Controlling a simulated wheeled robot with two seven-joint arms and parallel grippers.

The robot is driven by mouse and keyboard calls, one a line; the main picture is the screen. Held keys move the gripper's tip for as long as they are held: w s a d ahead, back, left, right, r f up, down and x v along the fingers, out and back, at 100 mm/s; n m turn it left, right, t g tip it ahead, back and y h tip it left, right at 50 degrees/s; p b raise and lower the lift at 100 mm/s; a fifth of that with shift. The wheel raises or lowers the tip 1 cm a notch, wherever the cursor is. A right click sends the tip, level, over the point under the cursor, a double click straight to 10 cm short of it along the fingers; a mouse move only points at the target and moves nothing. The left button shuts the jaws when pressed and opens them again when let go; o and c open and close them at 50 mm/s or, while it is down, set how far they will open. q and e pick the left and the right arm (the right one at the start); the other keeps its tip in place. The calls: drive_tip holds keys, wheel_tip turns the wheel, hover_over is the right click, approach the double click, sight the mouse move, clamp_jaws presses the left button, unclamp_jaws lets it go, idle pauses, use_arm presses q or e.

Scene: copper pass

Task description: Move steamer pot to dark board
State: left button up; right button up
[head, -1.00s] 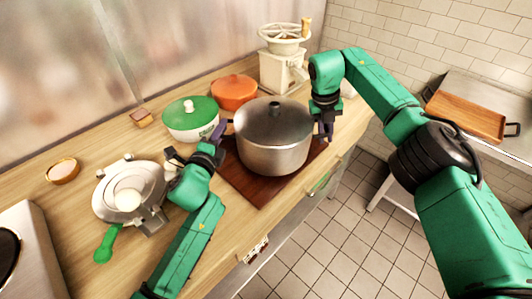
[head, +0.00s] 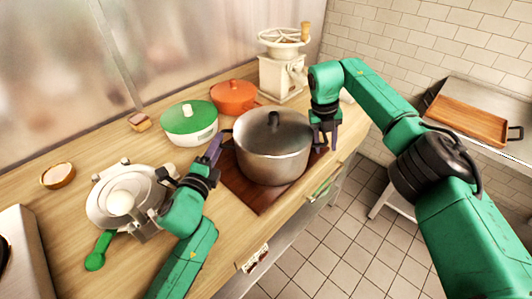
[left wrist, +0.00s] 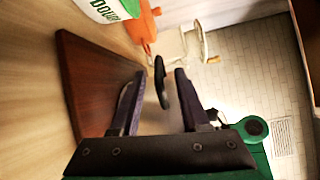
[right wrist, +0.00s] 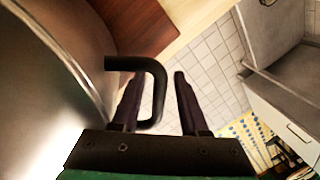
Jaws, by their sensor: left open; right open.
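The steamer pot (head: 270,158), a grey metal pot with a dark lid knob, stands upright on the dark board (head: 240,187) in the head view. The board's bare front and left parts show. My left gripper (head: 216,148) is open at the pot's left side, and a black handle (left wrist: 160,82) shows between its fingers in the left wrist view. My right gripper (head: 325,146) is open at the pot's right side. In the right wrist view the other black handle (right wrist: 154,90) lies between its spread fingers. The pot's underside is hidden.
A green-lidded pot (head: 188,122), an orange pot (head: 233,96) and a white mill (head: 282,72) stand behind. A metal appliance (head: 125,195) with a green handle sits at left. A wooden tray (head: 468,119) lies on the side table. The counter's front edge is close to the board.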

drive_tip(key=shift+s+r, duration=0.1)
drive_tip(key=shift+a+r, duration=0.1)
drive_tip(key=shift+r, duration=0.1)
use_arm(q)
drive_tip(key=v, duration=0.4)
drive_tip(key=shift+s+a, duration=0.1)
drive_tip(key=shift+s, duration=0.1)
use_arm(e)
wheel_tip(320, 180, up, 11)
drive_tip(key=a, duration=0.2)
drive_tip(key=shift+r, duration=0.15)
drive_tip(key=shift+a, duration=0.1)
